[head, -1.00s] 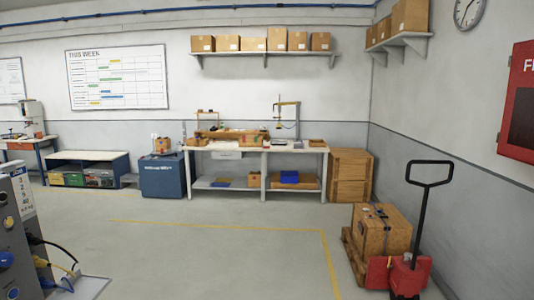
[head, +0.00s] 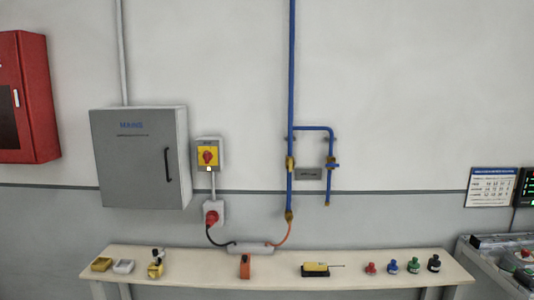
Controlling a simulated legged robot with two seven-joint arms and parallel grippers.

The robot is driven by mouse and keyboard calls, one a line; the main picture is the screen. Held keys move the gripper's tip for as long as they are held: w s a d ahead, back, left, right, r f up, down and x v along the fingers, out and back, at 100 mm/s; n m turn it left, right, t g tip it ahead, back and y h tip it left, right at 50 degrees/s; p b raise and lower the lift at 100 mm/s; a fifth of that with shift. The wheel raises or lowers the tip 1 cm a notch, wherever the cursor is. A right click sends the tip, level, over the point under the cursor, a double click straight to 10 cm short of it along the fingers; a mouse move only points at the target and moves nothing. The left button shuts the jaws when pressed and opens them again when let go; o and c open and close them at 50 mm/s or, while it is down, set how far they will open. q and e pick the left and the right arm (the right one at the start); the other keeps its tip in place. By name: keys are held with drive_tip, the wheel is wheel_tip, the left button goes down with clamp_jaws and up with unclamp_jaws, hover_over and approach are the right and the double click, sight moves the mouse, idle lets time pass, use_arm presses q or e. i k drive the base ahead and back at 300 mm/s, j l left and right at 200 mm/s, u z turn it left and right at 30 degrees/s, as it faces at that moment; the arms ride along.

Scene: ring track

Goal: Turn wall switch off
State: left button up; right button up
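A wall switch (head: 208,154) is on the wall right of a grey cabinet marked MAINS. It is a grey box with a yellow plate and a red rotary handle; a small lit spot shows below the handle. The exact angle of the handle is too small to tell. Below it, joined by a conduit, is a socket box with a red round plug (head: 212,216) and a dark cable. Neither of my grippers shows in the head view.
A pale bench (head: 375,275) stands along the wall under the switch, with a power strip (head: 250,248), an orange device (head: 245,266) and several small items. The mains cabinet (head: 140,155), a red cabinet (head: 28,100) and blue pipes (head: 291,90) are on the wall.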

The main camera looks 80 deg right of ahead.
sight(208, 156)
drive_tip(key=l+z, duration=0.1)
drive_tip(key=z, duration=2.3)
